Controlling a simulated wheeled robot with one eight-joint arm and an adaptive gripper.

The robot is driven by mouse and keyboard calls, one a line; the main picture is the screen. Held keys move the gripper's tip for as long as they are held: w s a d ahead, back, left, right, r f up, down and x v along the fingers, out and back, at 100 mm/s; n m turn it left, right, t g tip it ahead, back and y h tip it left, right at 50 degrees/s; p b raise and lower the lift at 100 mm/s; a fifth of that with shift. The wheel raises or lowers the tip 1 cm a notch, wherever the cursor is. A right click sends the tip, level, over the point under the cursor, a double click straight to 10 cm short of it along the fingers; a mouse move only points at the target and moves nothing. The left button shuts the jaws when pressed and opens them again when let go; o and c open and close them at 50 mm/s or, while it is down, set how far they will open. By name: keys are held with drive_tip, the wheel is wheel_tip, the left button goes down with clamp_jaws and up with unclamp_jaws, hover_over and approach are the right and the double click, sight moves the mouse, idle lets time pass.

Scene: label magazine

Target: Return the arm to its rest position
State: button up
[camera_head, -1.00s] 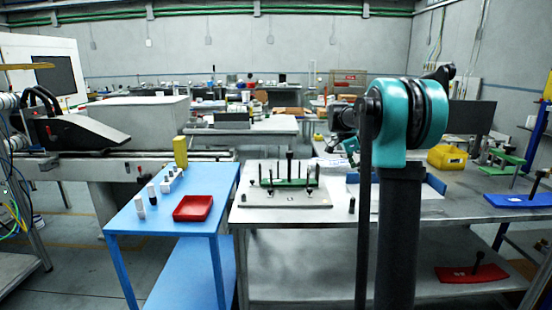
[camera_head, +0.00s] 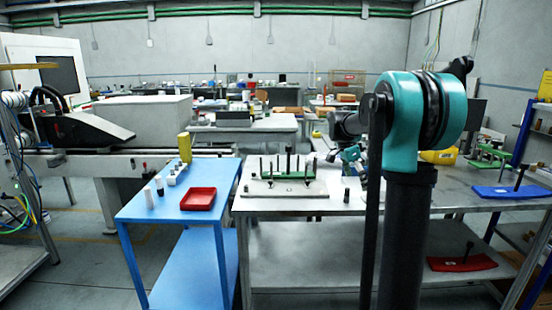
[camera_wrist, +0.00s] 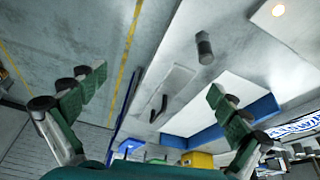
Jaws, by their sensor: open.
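My arm rises in the right half of the head view, with a teal joint (camera_head: 402,125) on a dark column. My gripper (camera_head: 352,158) is partly visible left of that joint, above the grey metal table (camera_head: 300,204). In the wrist view my gripper (camera_wrist: 158,100) has its two green-padded fingers spread wide, with nothing between them. Below it in that view are a small dark cylinder (camera_wrist: 204,48) and a white surface with a blue edge (camera_wrist: 238,118). My arm hides part of the table in the head view.
A fixture with dark pins (camera_head: 286,187) stands on the grey table. Blue (camera_head: 510,192) and red (camera_head: 462,264) plates lie to the right.

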drive_tip(key=s+a+f+n+t+y, duration=0.1)
drive_tip(key=s+a+f+n, duration=0.2)
drive_tip(key=s, duration=0.7)
drive_tip(key=s+a+f+n+t+y, duration=0.1)
drive_tip(key=s+a+f+n, duration=0.3)
drive_tip(key=s+f+n, duration=0.3)
drive_tip(key=s+a+f+n+t+y, duration=0.1)
drive_tip(key=s+f+n, duration=0.4)
drive_tip(key=s+f, duration=0.5)
drive_tip(key=s+a+y, duration=0.1)
drive_tip(key=s+a, duration=0.1)
drive_tip(key=s, duration=0.3)
drive_tip(key=shift+a+n+t, duration=0.3)
drive_tip(key=shift+a+n, duration=0.05)
drive_tip(key=shift+n, duration=0.05)
drive_tip(key=shift+r, duration=0.1)
drive_tip(key=shift+c, duration=0.5)
